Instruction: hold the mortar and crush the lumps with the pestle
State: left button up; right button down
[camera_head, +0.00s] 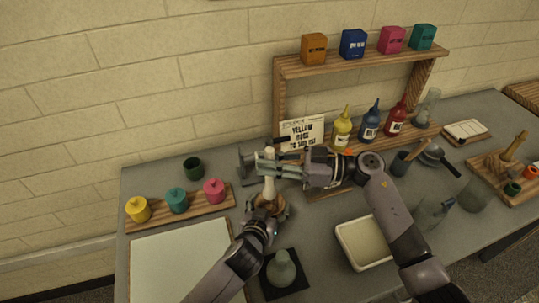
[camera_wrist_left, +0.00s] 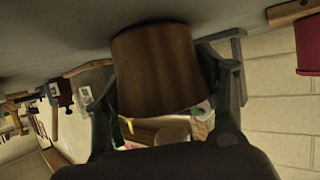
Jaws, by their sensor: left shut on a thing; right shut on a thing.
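The brown wooden mortar (camera_head: 264,210) stands on the grey table near the middle in the head view. In the left wrist view the mortar (camera_wrist_left: 158,68) fills the space between the two fingers of my left gripper (camera_wrist_left: 168,85). My left gripper (camera_head: 267,208) is shut on it from the front. The pale pestle (camera_head: 269,187) is upright over the mortar, its lower end at the mortar's mouth. My right gripper (camera_head: 268,168) comes in from the right and is shut on the pestle's upper part. How deep the pestle reaches is unclear. The lumps are hidden.
A wooden rack with colored jars (camera_head: 177,200) stands to the left, beside a large pale tray (camera_head: 180,262). A grey vase on a black mat (camera_head: 282,270) is close in front. A white-rimmed tray (camera_head: 342,240) is at right. Bottles and a sign (camera_head: 302,134) stand behind.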

aim_at(270, 185)
jog(key=shift+f, duration=3.55)
jog(key=c, duration=2)
grip_release()
jog(key=shift+c, duration=0.2)
grip_shut()
jog(key=shift+f, duration=0.6)
